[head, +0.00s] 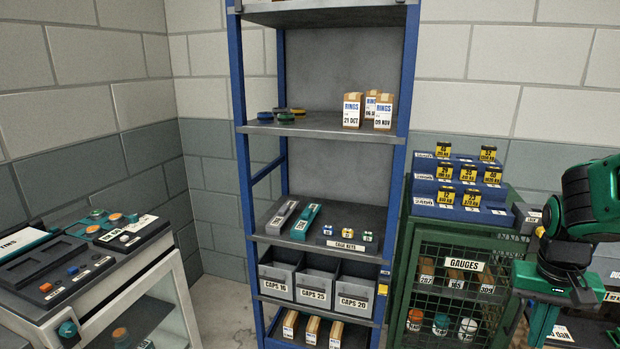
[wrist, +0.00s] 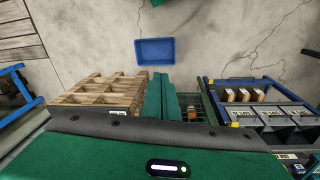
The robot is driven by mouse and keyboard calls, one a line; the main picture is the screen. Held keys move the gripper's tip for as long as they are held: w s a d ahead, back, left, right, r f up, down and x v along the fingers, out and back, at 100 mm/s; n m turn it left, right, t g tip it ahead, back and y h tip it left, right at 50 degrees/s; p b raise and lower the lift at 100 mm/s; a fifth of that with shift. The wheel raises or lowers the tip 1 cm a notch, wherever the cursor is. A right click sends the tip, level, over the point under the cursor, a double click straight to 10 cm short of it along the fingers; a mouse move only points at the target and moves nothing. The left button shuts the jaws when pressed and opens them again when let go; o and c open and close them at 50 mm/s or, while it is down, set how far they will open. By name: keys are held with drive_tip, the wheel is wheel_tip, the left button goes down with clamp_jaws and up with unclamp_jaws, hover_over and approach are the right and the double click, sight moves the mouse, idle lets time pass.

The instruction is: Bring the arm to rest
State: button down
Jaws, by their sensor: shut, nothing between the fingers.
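My arm shows at the right edge of the head view, beside the green gauges cage (head: 462,236). My gripper (head: 541,325) hangs at its lower end, partly cut off by the bottom of the picture. In the wrist view my gripper (wrist: 161,82) points away from the camera with its two green fingers together. It is shut and nothing shows between the fingers.
A blue shelf rack (head: 322,127) with boxes and caps bins stands mid-view. A grey bench (head: 110,278) is at left. In the wrist view, a wooden pallet (wrist: 98,92) lies left of the fingers and a blue crate (wrist: 169,51) stands beyond on open floor.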

drive_tip(key=s+a+r, duration=0.1)
drive_tip(key=s, duration=0.5)
drive_tip(key=s+a+r+y, duration=0.1)
drive_tip(key=s+a+r, duration=0.1)
drive_tip(key=s, duration=0.4)
drive_tip(key=shift+s+r+y, duration=0.3)
drive_tip(key=shift+w+f, duration=0.25)
drive_tip(key=shift+w, duration=0.4)
